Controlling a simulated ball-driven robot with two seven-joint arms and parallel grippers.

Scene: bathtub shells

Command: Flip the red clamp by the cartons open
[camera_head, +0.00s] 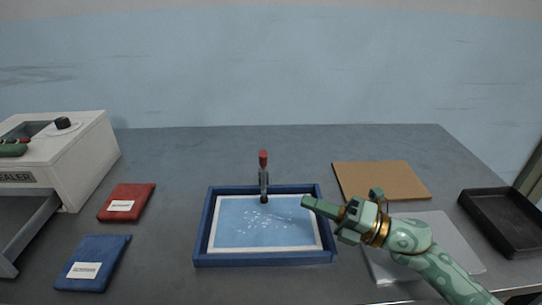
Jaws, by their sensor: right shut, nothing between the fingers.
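The red-tipped clamp (263,160) stands at the middle of the back edge of the blue-framed tray (203,230). Its handle points straight up, and its dark lower end reaches over the tray's inner back edge. My right gripper (308,202) is pale green, comes in from the lower right and is shut and empty. Its fingertips are over the tray's right side, in front and to the right of the clamp, apart from it. No standing cartons show; a flat brown board (380,180) lies at the back right. My left gripper is not in view.
A white sealer machine (75,150) stands at the left. A red packet (127,200) and a blue packet (95,255) lie beside it. A pale translucent sheet (440,240) lies under my right arm. A black tray (505,222) is at the far right. The table behind the clamp is clear.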

